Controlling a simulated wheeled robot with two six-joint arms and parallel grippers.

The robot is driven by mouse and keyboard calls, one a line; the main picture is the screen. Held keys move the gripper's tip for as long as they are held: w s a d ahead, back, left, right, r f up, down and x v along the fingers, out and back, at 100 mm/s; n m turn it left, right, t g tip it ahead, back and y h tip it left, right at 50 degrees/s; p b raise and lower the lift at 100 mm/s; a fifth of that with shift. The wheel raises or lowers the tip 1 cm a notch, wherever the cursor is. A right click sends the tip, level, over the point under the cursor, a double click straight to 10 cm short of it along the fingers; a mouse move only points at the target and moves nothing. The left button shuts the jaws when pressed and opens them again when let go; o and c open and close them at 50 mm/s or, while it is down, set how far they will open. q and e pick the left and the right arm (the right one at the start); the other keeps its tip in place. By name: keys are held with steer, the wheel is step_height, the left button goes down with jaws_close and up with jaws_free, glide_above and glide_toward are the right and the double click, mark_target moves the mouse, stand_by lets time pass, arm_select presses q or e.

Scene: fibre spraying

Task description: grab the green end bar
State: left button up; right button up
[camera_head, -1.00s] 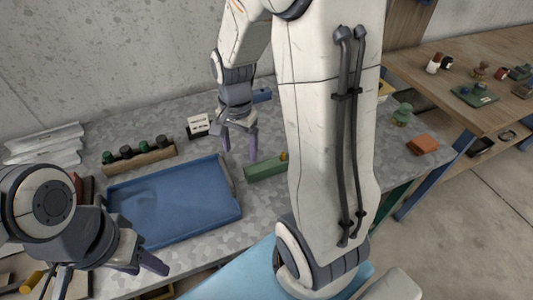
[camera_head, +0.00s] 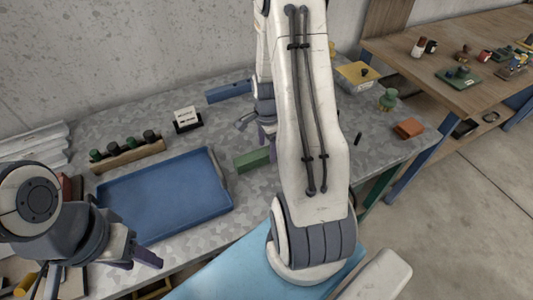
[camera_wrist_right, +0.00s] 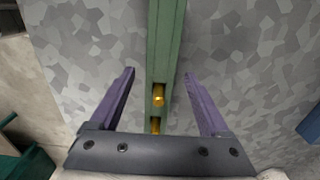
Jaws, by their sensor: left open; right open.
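The green bar (camera_head: 252,160) lies on the grey speckled bench right of the blue tray; my right arm hides its right end in the head view. In the right wrist view the green bar (camera_wrist_right: 164,45) runs up the picture, with two brass pins (camera_wrist_right: 158,95) near its lower end. My right gripper (camera_wrist_right: 159,76) is open, with a purple finger on each side of the bar and a gap on both sides. In the head view the right gripper (camera_head: 268,138) is partly hidden by my arm. My left gripper (camera_head: 137,260) is open and empty at the bench's front left.
The blue tray (camera_head: 165,196) is empty. A wooden rack (camera_head: 128,154) with dark-topped items, a card holder (camera_head: 187,119) and a blue block (camera_head: 229,92) stand behind. An orange block (camera_head: 408,128) and a green knobbed piece (camera_head: 388,99) sit at the right. A wooden table (camera_head: 470,60) stands beyond.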

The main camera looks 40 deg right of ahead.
mark_target(267, 150)
steer(key=shift+f, duration=1.55)
jaws_close()
steer(key=shift+r, duration=0.2)
